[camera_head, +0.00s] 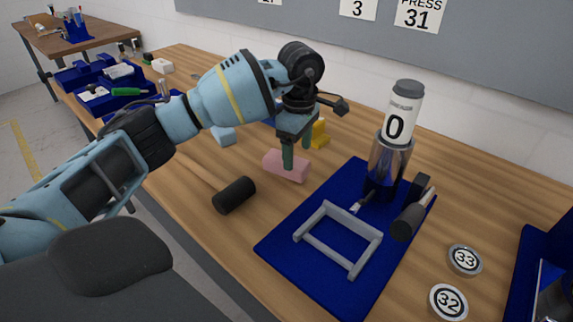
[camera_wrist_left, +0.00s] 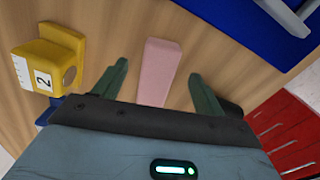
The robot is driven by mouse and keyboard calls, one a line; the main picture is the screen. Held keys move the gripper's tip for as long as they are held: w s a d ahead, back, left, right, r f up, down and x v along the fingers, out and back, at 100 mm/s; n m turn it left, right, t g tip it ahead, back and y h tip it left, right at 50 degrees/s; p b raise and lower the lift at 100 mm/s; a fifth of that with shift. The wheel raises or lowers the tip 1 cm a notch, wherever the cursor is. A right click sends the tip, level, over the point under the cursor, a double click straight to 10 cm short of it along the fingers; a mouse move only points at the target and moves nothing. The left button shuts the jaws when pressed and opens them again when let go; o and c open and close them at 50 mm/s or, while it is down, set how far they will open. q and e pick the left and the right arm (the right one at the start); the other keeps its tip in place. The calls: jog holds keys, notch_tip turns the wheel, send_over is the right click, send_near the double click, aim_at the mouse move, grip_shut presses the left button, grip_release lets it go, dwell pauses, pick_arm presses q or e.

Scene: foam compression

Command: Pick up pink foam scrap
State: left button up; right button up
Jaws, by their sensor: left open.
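The pink foam scrap (camera_head: 286,167) is a small block lying on the wooden table, left of the blue mat. It also shows in the left wrist view (camera_wrist_left: 158,70), between the two fingers. My left gripper (camera_head: 296,160) is open above and at the foam, with its green fingers pointing down; in the left wrist view the gripper (camera_wrist_left: 155,80) has one finger on each side of the foam, with gaps on both sides. I cannot tell how far the fingertips are above the table. My right gripper is not in view.
The blue mat (camera_head: 335,292) holds a grey frame (camera_head: 313,217) and a labelled canister (camera_head: 402,115).

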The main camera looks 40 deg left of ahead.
aim_at(297, 163)
pick_arm(q)
notch_tip(297, 163, down, 5)
jog(key=shift+r, duration=0.1)
dwell(0.3)
jog(key=c, duration=1.1)
